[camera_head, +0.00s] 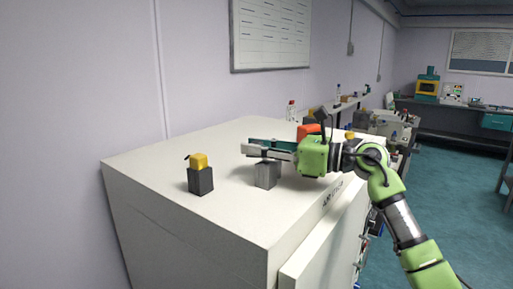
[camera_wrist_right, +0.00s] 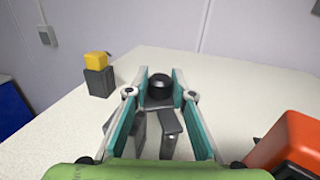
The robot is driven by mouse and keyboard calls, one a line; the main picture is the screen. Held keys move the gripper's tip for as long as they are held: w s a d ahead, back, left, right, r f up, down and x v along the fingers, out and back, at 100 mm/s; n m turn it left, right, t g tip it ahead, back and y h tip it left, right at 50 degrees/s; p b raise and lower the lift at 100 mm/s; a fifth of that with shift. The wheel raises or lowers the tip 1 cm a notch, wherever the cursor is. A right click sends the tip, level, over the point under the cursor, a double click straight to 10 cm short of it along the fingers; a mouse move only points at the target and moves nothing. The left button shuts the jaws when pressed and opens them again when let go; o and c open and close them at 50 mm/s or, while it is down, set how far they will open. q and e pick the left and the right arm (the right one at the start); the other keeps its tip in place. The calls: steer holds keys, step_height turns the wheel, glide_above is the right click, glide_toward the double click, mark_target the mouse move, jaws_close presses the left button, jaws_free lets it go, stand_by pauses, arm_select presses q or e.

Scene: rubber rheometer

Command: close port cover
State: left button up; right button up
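In the head view, my right gripper (camera_head: 246,146) reaches in from the right over the white machine top. Its fingers point left, above a small grey metal block (camera_head: 267,176). In the right wrist view, the fingers of this gripper (camera_wrist_right: 160,93) stand apart, with a round black knob (camera_wrist_right: 160,86) showing between their tips. I cannot tell whether they touch it. Grey metal pieces (camera_wrist_right: 172,128) show lower between the fingers. A dark block with a yellow top (camera_head: 200,178) stands to the left, apart from the gripper. I cannot tell which part is the port cover. My left gripper is out of view.
The white machine (camera_head: 190,240) has a broad, mostly clear top, with a wall behind it. An orange-red part (camera_wrist_right: 292,145) is close on the right in the wrist view. Benches with equipment (camera_head: 450,115) stand farther back on the right.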

steer(key=shift+o, duration=0.7)
steer(key=shift+d, duration=0.15)
steer(key=v, duration=1.1)
steer(key=shift+s+d, duration=0.25)
steer(key=shift+d, duration=0.1)
